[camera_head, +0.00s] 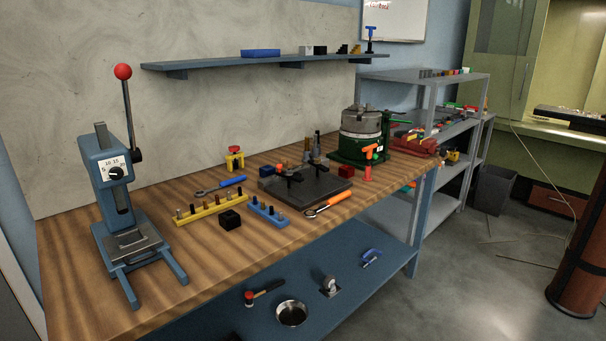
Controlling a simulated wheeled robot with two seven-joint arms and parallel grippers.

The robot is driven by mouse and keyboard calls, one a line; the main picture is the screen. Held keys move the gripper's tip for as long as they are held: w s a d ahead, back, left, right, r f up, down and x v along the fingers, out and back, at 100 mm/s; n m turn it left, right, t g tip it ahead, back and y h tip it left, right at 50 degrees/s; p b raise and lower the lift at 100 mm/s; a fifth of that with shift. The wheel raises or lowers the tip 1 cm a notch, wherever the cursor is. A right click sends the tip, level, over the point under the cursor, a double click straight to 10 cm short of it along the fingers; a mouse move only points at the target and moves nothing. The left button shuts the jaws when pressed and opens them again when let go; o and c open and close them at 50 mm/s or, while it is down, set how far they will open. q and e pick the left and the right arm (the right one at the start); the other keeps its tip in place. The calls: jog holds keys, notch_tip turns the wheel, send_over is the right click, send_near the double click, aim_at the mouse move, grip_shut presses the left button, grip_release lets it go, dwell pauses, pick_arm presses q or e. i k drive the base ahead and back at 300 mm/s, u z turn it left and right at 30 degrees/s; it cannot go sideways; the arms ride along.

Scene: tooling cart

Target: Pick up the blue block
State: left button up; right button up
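A small dark blue block (267,170) sits on the wooden workbench (75,250), at the back left edge of a dark metal plate (318,188). Whether it touches the plate I cannot tell. Neither of my grippers shows in the head view.
Near the block are a blue-handled tool (228,182), a yellow peg rack (212,208), a blue peg rack (268,212), a black block (230,219) and a red block (345,171). A blue press (110,175) stands left and a green machine (361,135) right.

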aim_at(266, 170)
jog(key=k, duration=0.65)
jog(key=z, duration=0.8)
jog(key=i, duration=1.05)
jog(key=z, duration=0.25)
jog(key=i, duration=1.2)
jog(key=u, duration=0.7)
